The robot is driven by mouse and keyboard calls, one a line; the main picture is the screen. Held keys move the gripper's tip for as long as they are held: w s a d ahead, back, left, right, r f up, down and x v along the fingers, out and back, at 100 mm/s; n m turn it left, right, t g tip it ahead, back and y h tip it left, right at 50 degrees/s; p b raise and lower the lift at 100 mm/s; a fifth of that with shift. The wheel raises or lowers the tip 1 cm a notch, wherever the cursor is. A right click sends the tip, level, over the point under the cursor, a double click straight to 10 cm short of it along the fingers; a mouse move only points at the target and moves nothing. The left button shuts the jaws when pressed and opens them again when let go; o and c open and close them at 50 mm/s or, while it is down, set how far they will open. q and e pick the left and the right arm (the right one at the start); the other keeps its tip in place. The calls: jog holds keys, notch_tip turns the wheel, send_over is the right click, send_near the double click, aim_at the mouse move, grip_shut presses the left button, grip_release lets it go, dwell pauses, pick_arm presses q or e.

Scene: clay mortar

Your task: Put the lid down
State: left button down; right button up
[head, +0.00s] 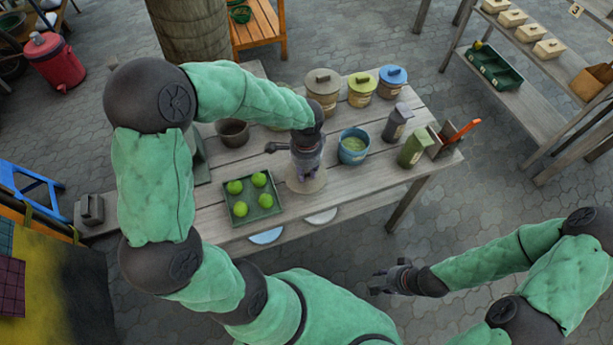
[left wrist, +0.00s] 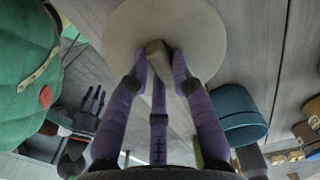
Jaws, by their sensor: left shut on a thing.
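My left gripper (head: 307,176) points down over the front middle of the wooden table. It is shut on the knob of a round beige lid (head: 317,186). In the left wrist view the lid (left wrist: 205,22) shows as a flat disc with its knob between purple fingers (left wrist: 160,65). The lid lies level, close to the tabletop; I cannot tell whether it touches. My right gripper (head: 382,281) is empty off the table's front edge, its fingers apart.
On the table (head: 330,235) are a tray of green fruit (head: 240,209) left of the lid, an open blue pot (head: 353,155) right of it, and lidded jars (head: 322,95) behind. A green container (head: 412,152) stands at the right. Two half-discs (head: 266,236) show at the front edge.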

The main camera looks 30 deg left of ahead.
aim_at(306, 175)
pick_arm(q)
jog(key=shift+w+a+f+b, duration=0.15)
jog(key=shift+f+b, duration=0.15)
jog(key=shift+f, duration=0.6)
jog(key=shift+w+d+f+b, duration=0.1)
jog(key=shift+f+b, duration=0.2)
jog(key=shift+f, duration=0.6)
jog(key=shift+f, duration=0.2)
jog(key=c, duration=1.1)
grip_release()
jog(key=shift+r, duration=0.1)
notch_tip(306, 175, up, 12)
jog(key=p, duration=0.4)
jog(key=shift+r, duration=0.15)
jog(key=shift+s, duration=0.1)
